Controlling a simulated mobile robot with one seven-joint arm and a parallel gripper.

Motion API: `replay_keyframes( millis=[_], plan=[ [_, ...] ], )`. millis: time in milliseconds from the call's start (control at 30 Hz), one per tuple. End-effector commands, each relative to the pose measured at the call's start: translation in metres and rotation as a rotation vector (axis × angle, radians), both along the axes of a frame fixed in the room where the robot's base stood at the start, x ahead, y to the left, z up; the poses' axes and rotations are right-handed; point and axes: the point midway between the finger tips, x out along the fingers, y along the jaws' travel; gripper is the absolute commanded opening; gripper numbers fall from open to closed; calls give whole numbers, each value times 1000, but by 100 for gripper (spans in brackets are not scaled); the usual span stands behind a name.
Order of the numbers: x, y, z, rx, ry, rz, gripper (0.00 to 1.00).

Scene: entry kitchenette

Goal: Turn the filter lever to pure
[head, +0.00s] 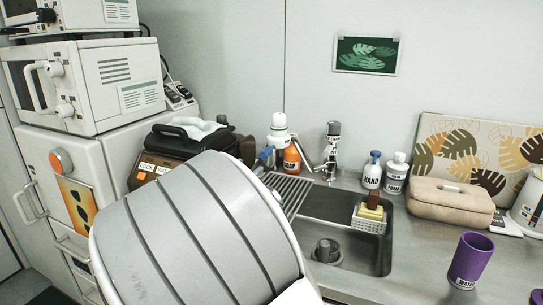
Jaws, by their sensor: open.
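A chrome tap (331,140) stands behind the sink (383,248). My large grey arm link covers the lower left middle and hides part of the counter and the sink's left side. My gripper is not in view.
An orange soap bottle (292,159) stands beside the white body. A HAND bottle (373,171) and a FOAM bottle (396,172) stand behind the sink. A sponge caddy (369,221) hangs at the sink's right edge. A purple cup (470,258) and a beige case (450,201) are at the right.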

Motion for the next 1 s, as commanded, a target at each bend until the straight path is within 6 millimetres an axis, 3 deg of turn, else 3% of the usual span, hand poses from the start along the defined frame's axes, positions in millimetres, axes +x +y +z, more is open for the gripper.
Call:
replay_keyframes(
  millis=[300, 500, 700, 967, 1000],
  plan=[
    [66, -28, -2, 0, -2, -4, 57],
    [94, -38, -1, 1, 0, -2, 57],
    [106, -43, -1, 2, 2, -1, 57],
    [106, -43, 0, 1, 1, -1, 57],
    [106, -43, 0, 1, 1, -1, 52]
  ],
)
